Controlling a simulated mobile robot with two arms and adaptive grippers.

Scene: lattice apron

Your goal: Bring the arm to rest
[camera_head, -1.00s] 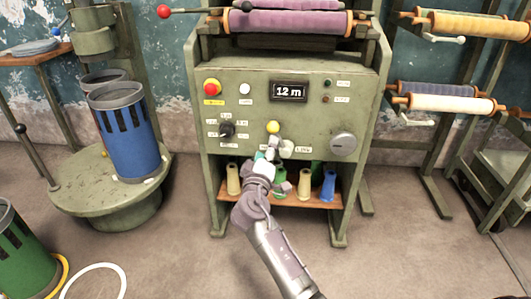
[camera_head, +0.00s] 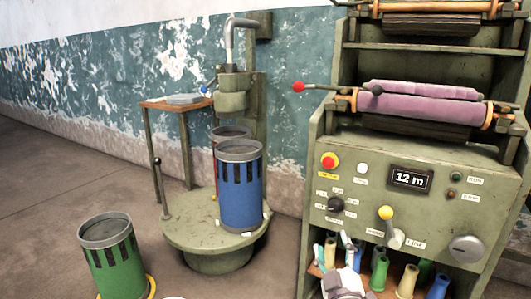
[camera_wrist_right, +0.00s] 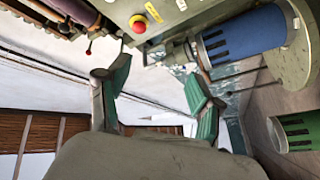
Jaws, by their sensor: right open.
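My right gripper (camera_head: 340,248) is at the bottom edge of the head view, in front of the lower left of the green machine (camera_head: 325,225). Its fingers point up; most of the arm is out of frame. In the right wrist view the right gripper (camera_wrist_right: 158,85) has its two green-padded fingers wide apart with nothing between them. The yellow-knobbed lever (camera_head: 386,213) on the panel is up and to the right of the gripper in the head view, apart from it. My left gripper is not in view.
A blue slotted can (camera_head: 240,190) stands on a round green platform (camera_head: 185,235), a red one (camera_head: 215,160) behind it. A green can (camera_head: 112,262) stands at lower left. Several bobbins (camera_head: 379,272) sit on the machine's low shelf. The floor at far left is clear.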

